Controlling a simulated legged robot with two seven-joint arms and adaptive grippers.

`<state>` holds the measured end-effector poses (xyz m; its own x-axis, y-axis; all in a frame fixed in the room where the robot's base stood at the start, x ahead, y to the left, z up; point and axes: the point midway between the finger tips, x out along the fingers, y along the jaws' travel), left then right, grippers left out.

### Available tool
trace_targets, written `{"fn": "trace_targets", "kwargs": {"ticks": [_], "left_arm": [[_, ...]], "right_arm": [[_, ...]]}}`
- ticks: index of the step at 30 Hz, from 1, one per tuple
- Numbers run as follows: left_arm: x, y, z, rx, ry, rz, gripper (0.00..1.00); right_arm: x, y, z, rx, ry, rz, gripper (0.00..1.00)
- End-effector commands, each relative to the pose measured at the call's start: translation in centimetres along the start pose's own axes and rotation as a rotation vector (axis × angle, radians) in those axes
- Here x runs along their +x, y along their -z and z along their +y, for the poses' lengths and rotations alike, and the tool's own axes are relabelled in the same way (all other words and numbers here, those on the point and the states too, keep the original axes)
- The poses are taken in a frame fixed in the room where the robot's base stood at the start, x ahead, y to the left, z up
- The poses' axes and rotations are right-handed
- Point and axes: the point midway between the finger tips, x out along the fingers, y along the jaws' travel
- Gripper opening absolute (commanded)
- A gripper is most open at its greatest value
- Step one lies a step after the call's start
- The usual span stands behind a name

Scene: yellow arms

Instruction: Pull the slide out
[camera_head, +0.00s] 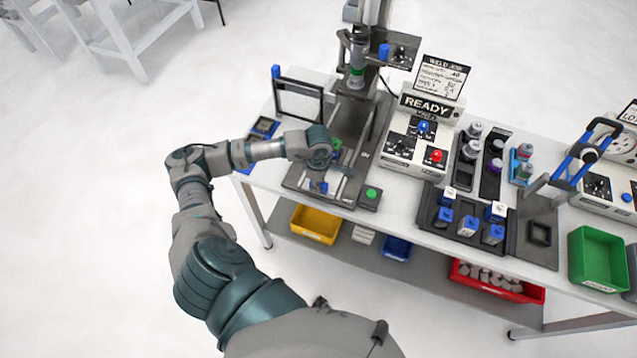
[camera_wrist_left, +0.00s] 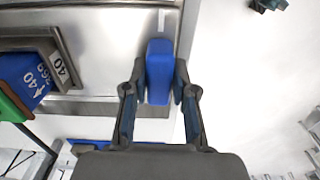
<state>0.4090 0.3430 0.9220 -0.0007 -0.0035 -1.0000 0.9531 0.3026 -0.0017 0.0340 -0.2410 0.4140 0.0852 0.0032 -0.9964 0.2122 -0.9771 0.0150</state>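The slide (camera_wrist_left: 95,107) is a flat grey metal plate in the left wrist view, with a blue handle (camera_wrist_left: 160,72) at its edge. In the head view the blue handle (camera_head: 319,188) shows at the front of the grey press base (camera_head: 360,125). My left gripper (camera_wrist_left: 160,85) has one finger on each side of the handle, and its fingertips appear to press against it. In the head view my left gripper (camera_head: 322,172) partly covers the slide. My right gripper is not in view.
A green button box (camera_head: 371,195) stands just right of the slide. The READY control box (camera_head: 420,135) is behind it, and a framed clear panel (camera_head: 298,100) stands at the left. A yellow bin (camera_head: 315,224) is on the shelf below. Open floor lies in front of the table.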

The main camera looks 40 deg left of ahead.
Motion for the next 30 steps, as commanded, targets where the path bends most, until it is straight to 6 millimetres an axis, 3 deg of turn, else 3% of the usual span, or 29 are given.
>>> {"fn": "trace_targets", "kwargs": {"ticks": [1, 3, 14, 30], "left_arm": [[0.2, 0.0, -0.3, 0.002, 0.008, 0.003, 0.4], [0.1, 0.0, -0.2, 0.002, 0.006, 0.003, 0.5], [-0.4, 0.0, 0.0, 0.0, 0.002, 0.001, 0.5], [-10.6, 0.0, 0.0, 0.001, 0.002, 0.002, 0.5]], "right_arm": [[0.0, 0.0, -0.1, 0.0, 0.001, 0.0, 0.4], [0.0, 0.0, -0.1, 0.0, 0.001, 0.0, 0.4], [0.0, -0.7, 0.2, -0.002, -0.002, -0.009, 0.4], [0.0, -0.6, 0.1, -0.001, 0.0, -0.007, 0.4]]}}
